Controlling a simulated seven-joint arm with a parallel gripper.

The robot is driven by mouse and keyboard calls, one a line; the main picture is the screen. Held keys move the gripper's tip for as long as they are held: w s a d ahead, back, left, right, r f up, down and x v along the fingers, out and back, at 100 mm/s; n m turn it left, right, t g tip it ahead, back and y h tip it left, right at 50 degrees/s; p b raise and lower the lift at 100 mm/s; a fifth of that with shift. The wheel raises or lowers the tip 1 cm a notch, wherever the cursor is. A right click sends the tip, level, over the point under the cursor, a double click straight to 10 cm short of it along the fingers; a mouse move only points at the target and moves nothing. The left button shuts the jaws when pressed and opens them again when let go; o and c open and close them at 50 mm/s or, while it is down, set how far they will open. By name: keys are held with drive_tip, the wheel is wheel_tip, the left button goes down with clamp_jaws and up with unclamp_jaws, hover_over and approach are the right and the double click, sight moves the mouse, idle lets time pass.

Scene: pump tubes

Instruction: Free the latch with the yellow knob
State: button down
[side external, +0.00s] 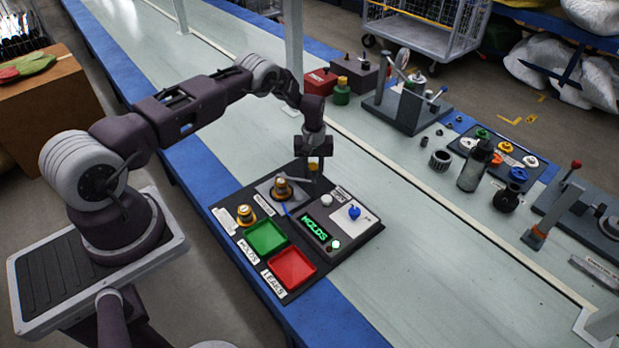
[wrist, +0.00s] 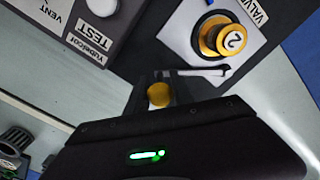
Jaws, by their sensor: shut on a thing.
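The yellow knob (wrist: 158,95) shows in the wrist view as a small round ball at the fingertips. My gripper (wrist: 157,92) is shut on it. The dark fingers hide its sides, and the body of the latch is hidden. In the side external view my gripper (side external: 313,181) points down at the back edge of the dark test panel (side external: 374,233). A yellow spot (side external: 313,166) shows at the fingers there. The gripper is behind and to the right of the orange valve knob (side external: 282,189), which carries a 2 in the wrist view (wrist: 222,38).
A white lever (wrist: 205,72) lies close to the fingertips beside the valve. The panel also holds a second valve (side external: 245,214), a blue knob (side external: 354,211), a lit display (side external: 314,229), a green tray (side external: 265,236) and a red tray (side external: 291,267).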

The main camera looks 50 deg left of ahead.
drive_tip(key=shift+w+a+n, duration=0.8)
drive_tip(key=shift+w+n, duration=0.15)
drive_tip(key=shift+n, duration=0.25)
drive_tip(key=shift+w+a+n, duration=0.4)
drive_tip(key=shift+a+n, duration=0.25)
drive_tip(key=shift+n, duration=0.15)
drive_tip(key=shift+w+a, duration=0.1)
drive_tip(key=shift+a, duration=0.05)
drive_tip(key=c, duration=1.2)
unclamp_jaws()
drive_tip(key=shift+r, duration=0.1)
drive_tip(key=shift+a+r, duration=0.25)
drive_tip(key=shift+r, duration=0.25)
drive_tip(key=r, duration=0.6)
drive_tip(key=shift+d, duration=0.25)
